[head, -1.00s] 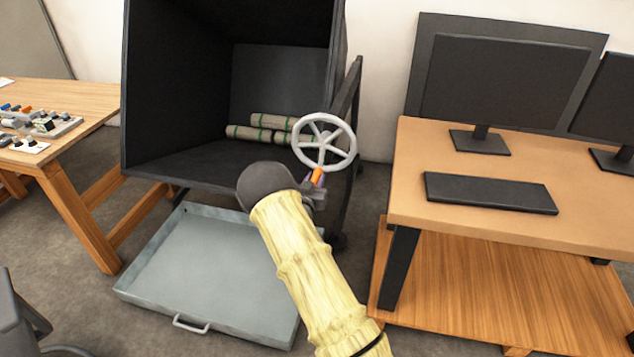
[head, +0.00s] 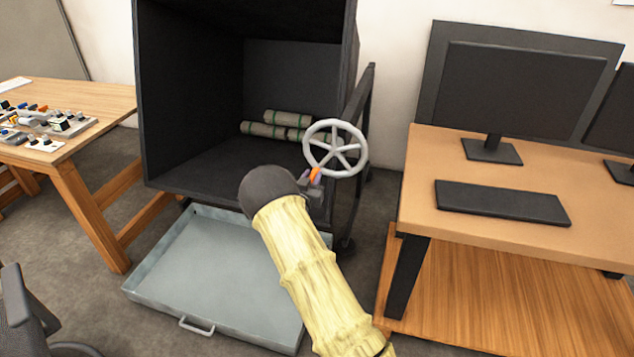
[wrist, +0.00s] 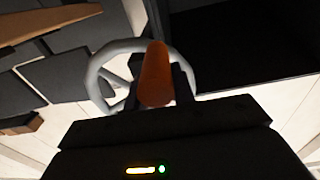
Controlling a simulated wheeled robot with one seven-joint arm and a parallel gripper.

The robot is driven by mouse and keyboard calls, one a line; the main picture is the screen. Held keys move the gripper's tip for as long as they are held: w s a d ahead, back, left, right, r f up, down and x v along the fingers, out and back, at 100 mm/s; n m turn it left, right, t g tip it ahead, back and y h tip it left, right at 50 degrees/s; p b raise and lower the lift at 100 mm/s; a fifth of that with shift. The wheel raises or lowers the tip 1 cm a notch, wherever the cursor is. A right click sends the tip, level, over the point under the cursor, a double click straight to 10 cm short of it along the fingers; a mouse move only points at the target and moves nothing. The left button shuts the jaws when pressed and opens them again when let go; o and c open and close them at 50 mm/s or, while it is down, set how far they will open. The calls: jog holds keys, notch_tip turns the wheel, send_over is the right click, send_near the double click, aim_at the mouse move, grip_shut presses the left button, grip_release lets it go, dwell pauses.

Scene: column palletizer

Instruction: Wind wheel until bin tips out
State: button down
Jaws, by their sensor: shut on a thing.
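A large dark bin (head: 190,150) stands open toward me, with several grey-green rolls (head: 265,130) lying on its floor at the back. A pale grey spoked wheel (head: 336,124) is mounted at the bin's right side. My gripper (head: 311,178) is at the wheel's lower left rim and is shut on its orange handle (head: 316,174). In the wrist view the orange handle (wrist: 155,75) stands between the two dark fingers, with the wheel (wrist: 97,75) behind it. My wrist partly hides the fingers in the head view.
A shallow grey metal tray (head: 215,275) lies on the floor below the bin. A wooden desk (head: 490,215) with monitors and a keyboard (head: 500,202) stands close on the right. A wooden workbench (head: 100,100) with small parts is on the left.

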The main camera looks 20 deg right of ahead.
jog(key=shift+a+f, duration=0.1)
jog(key=shift+f, duration=0.2)
jog(key=shift+w+a+r, duration=0.2)
jog(key=shift+a+r, duration=0.35)
jog(key=shift+r, duration=0.2)
jog(key=shift+w+a+r+p, duration=0.5)
jog(key=shift+w+a+r, duration=0.3)
jog(key=shift+a+r, duration=0.15)
jog(key=shift+r, duration=0.1)
jog(key=shift+w+a+r+p, duration=0.35)
jog(key=shift+w+a+r, duration=0.2)
jog(key=shift+a+r, duration=0.25)
